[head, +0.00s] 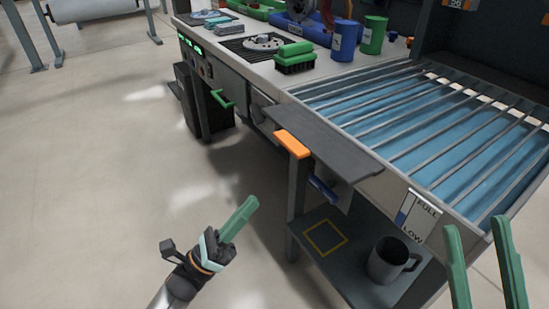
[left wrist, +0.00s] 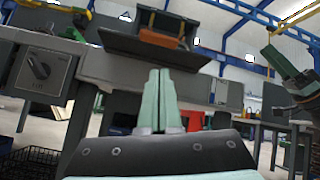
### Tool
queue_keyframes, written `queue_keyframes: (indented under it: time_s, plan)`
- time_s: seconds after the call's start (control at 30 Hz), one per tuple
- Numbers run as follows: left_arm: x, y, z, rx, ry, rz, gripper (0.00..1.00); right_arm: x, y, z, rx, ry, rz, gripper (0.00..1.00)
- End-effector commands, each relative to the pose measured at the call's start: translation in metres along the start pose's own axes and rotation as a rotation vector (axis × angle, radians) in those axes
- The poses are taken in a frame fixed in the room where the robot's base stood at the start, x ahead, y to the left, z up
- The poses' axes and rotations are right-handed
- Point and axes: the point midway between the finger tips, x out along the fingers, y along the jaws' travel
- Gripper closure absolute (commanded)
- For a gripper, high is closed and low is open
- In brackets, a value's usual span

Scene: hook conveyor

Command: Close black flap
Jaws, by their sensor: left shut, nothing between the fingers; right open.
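The black flap (head: 325,138) is a dark flat panel along the near edge of the bench in the head view. It lies roughly level, with an orange tab (head: 292,143) at its left end. In the left wrist view the flap (left wrist: 120,45) is seen from below, above my fingers, with the orange part (left wrist: 158,39) behind its edge. My left gripper (head: 251,203) is shut and empty, in free air left of and below the flap, not touching it. My right gripper (head: 477,232) is open at the lower right; it also shows in the left wrist view (left wrist: 272,58).
A slatted blue conveyor bed (head: 420,115) lies right of the flap. A lower shelf (head: 350,260) holds a grey mug (head: 388,262). A green handle (head: 222,99) sticks out from the bench front.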

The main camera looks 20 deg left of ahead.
Motion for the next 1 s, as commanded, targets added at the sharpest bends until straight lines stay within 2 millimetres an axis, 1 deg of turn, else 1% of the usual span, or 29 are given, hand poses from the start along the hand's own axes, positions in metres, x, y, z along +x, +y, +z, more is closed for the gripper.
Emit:
queue_keyframes:
  time_s: [0.03,0.13,0.27,0.37,0.47,0.57,0.8,0.87,1.0]
  plan:
    - [-0.005,0.006,-0.004,0.09,0.003,0.003,1.0,0.0,0.0,0.0,0.0,0.0,0.0,0.53]
    - [-0.013,0.013,-0.01,0.236,0.008,0.001,1.0,0.0,0.0,0.0,0.0,0.0,0.0,0.53]
    - [-0.018,0.017,-0.013,0.332,0.011,-0.001,1.0,0.0,0.0,0.0,0.0,0.0,0.0,0.53]
    - [-0.013,0.018,-0.014,0.353,0.01,-0.002,1.0,0.0,0.0,0.0,0.0,0.0,0.0,0.53]
    - [-0.001,0.018,-0.013,0.354,0.008,-0.004,1.0,0.0,0.0,0.0,0.0,0.0,-0.001,0.53]
    - [0.018,0.018,-0.013,0.353,0.008,-0.005,1.0,0.0,0.0,0.0,0.0,0.0,-0.001,0.53]
    - [0.07,0.017,-0.014,0.351,0.008,-0.005,1.0,-0.001,-0.001,0.001,0.0,-0.001,-0.001,0.53]
    - [0.082,0.018,-0.014,0.352,0.008,-0.005,1.0,-0.001,-0.001,0.001,0.0,-0.001,-0.001,0.53]
    - [0.098,0.012,0.0,0.352,0.011,-0.005,1.0,0.001,0.0,-0.001,0.001,-0.001,0.0,0.53]
